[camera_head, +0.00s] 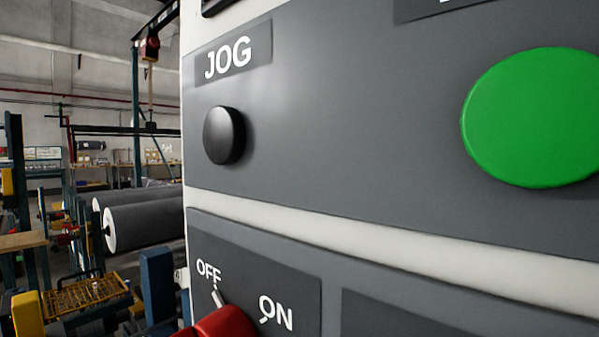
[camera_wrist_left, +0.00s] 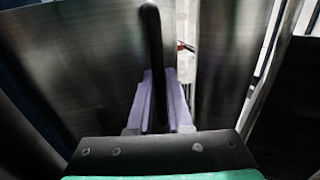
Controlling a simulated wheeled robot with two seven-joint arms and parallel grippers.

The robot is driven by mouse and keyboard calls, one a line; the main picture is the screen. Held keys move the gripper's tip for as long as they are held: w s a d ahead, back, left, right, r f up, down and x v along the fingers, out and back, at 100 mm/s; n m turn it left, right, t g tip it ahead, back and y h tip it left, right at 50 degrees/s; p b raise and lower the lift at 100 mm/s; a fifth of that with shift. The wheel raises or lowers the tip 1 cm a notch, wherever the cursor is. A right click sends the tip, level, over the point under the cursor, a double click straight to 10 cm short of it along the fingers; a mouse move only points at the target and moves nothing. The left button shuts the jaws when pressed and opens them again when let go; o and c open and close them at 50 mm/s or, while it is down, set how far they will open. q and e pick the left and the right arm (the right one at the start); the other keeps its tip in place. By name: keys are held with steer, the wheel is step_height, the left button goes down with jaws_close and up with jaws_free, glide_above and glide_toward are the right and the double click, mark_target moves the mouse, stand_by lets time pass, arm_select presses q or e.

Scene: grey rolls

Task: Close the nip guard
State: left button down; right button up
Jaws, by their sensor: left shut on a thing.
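My left gripper (camera_wrist_left: 159,78) shows in the left wrist view with its two pale lavender fingers. It is shut on an upright dark bar (camera_wrist_left: 151,35), one finger on each side. Behind the bar stands a broad grey brushed-metal surface (camera_wrist_left: 85,70), and another grey metal surface (camera_wrist_left: 220,65) is to the right of a bright gap. I cannot tell for sure which of these is the nip guard. The bar's lower end is hidden near the gripper's dark body. Neither gripper shows in the head view.
A control panel fills much of the head view, with a black JOG button (camera_head: 224,135), a green button (camera_head: 535,118) and a red OFF/ON switch (camera_head: 225,322). Grey rolls (camera_head: 146,225) and a yellow grated platform (camera_head: 85,296) stand beyond it at left.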

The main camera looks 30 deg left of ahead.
arm_select(q)
steer(key=w+a, duration=0.1)
steer(key=a, duration=0.7)
steer(key=shift+r, duration=0.35)
steer(key=c, duration=0.8)
jaws_free()
steer(key=shift+c, duration=0.2)
steer(key=shift+f, duration=0.1)
steer(key=b+v, duration=0.2)
steer(key=v, duration=1.2)
steer(key=shift+d, duration=0.25)
